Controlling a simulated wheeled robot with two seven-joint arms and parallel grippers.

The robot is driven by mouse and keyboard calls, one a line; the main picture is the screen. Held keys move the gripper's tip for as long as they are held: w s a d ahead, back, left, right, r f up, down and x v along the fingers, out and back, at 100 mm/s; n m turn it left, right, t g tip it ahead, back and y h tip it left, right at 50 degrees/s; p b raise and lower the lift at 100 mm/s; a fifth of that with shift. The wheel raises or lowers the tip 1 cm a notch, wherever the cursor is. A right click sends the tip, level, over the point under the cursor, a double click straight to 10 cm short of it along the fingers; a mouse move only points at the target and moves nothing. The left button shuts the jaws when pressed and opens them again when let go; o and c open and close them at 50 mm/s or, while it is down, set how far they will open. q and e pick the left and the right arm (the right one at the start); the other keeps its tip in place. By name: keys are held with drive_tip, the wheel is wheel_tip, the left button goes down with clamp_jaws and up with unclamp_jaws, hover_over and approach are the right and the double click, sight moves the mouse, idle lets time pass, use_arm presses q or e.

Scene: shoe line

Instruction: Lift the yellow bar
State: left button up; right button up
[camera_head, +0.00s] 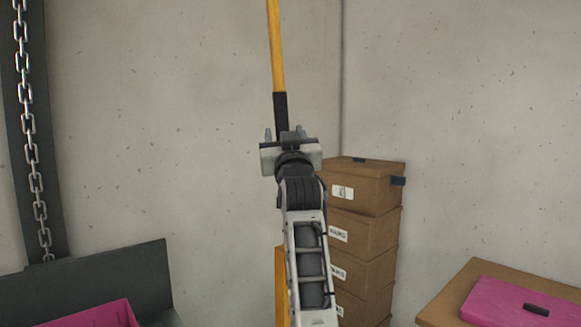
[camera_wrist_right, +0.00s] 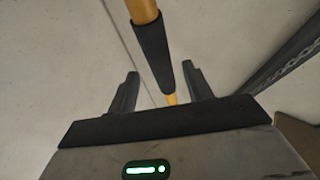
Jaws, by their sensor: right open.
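The yellow bar (camera_head: 277,50) stands nearly upright in the head view, with a black sleeve (camera_head: 281,108) partway along it. Its upper end runs out of the frame, and my right arm hides part of its lower length. My right gripper (camera_head: 284,133) is open at the lower end of the sleeve. In the right wrist view, the bar's black sleeve (camera_wrist_right: 153,52) passes between the lines of the two spread fingers (camera_wrist_right: 158,84), with yellow showing below it. I cannot tell how deep between the fingers the bar sits. My left gripper is not in view.
Brown boxes (camera_head: 362,225) are stacked in the corner to the right of my arm. A table with a pink top piece (camera_head: 510,305) is at the lower right. A chain (camera_head: 31,150) hangs at the left above a dark bin (camera_head: 110,275) with something pink.

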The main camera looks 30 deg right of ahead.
drive_tip(key=b+v, duration=0.2)
drive_tip(key=v, duration=0.7)
drive_tip(key=shift+w, duration=0.1)
drive_tip(key=s+a+f+n+g+y, duration=0.1)
drive_tip(key=a+f+n+g+y, duration=0.25)
drive_tip(key=f, duration=1.25)
drive_tip(key=s+a+f+n+g+y, duration=0.15)
drive_tip(key=a+f+y, duration=0.4)
drive_tip(key=f, duration=1.05)
drive_tip(key=s+a+f+g+y, duration=0.1)
drive_tip(key=s+a+f+g, duration=0.2)
drive_tip(key=s+f, duration=0.8)
drive_tip(key=s+a+f+n+g+y, duration=0.1)
drive_tip(key=s+a+f, duration=0.5)
drive_tip(key=s+f, duration=0.6)
drive_tip(key=shift+a+f+g+y, duration=0.35)
drive_tip(key=shift+f+g+y, duration=0.4)
drive_tip(key=shift+g, duration=0.25)
